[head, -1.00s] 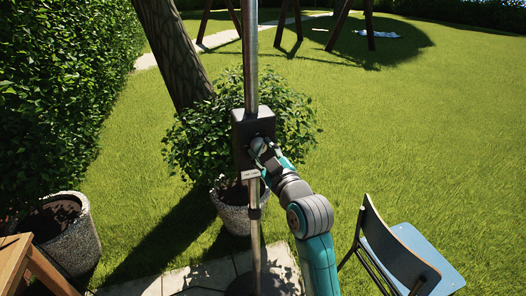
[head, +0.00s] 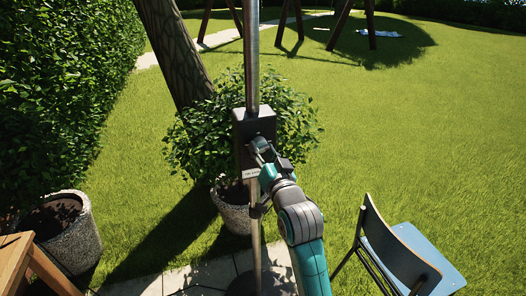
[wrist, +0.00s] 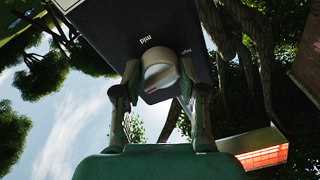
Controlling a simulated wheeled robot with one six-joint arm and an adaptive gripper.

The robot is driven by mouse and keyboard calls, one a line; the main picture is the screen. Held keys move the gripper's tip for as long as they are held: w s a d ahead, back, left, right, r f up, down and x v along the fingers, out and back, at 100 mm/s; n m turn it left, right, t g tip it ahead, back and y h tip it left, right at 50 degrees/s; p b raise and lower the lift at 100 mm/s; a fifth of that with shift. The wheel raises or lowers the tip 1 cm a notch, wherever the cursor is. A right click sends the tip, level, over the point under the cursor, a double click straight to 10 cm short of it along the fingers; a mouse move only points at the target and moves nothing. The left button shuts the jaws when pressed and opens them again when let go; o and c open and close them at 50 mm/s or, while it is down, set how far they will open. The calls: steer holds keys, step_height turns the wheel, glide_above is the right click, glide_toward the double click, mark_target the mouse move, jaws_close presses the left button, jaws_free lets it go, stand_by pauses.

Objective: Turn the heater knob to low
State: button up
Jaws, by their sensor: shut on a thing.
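The heater's dark control box (head: 245,128) is fixed on a metal pole (head: 252,60). In the wrist view the box (wrist: 112,28) looks tilted and bears the word "mid" beside the knob; another label at its right is only partly seen. The pale round knob (wrist: 162,68) sits between my two fingers. My gripper (head: 259,148) is shut on the knob at the box's front; it also shows in the wrist view (wrist: 160,84). The knob is too small to make out in the head view, and I cannot tell its pointer's setting.
A small white label (head: 251,173) sits below the box. A potted bush (head: 234,212) stands close behind the pole. A blue-seated chair (head: 428,255) is at right, a stone planter (head: 72,240) and wooden table (head: 18,262) at left. An orange-red lit panel (wrist: 262,156) shows in the wrist view.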

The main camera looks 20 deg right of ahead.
steer(key=shift+m, duration=0.9)
steer(key=o, duration=1.2)
steer(key=shift+c, duration=0.2)
steer(key=s+f, duration=0.1)
steer(key=s, duration=1.1)
steer(key=shift+f, duration=0.2)
